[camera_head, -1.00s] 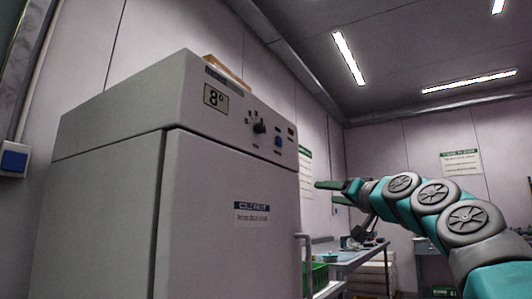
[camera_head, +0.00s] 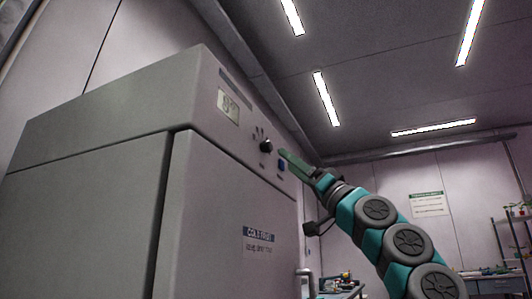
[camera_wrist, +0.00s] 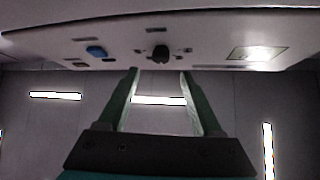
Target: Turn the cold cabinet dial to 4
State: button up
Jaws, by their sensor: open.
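The cold cabinet (camera_head: 95,125) is a large grey box filling the left and middle of the head view. Its black dial (camera_head: 266,146) is on the upper front panel, between the display (camera_head: 228,107) and a blue button (camera_head: 282,165). The setting of the dial is too small to read. My gripper (camera_head: 285,155) is at the panel's right end in the head view, near the blue button. In the wrist view my gripper (camera_wrist: 159,75) has its two green fingers spread and empty. The dial (camera_wrist: 160,53) appears just beyond and between the fingertips, apart from them.
The cabinet door (camera_head: 225,220) is closed, with a handle at its lower right. A bench (camera_head: 340,290) with small items is low behind my arm. Shelving (camera_head: 515,240) stands at the far right. The space right of the panel is open.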

aim_at(271, 148)
jog(key=p+x, duration=0.4)
jog(key=x, duration=0.1)
jog(key=shift+s+r, duration=0.2)
jog(key=shift+p+x, duration=0.85)
jog(key=shift+w+f, duration=0.1)
jog(key=shift+w, duration=0.05)
grip_shut()
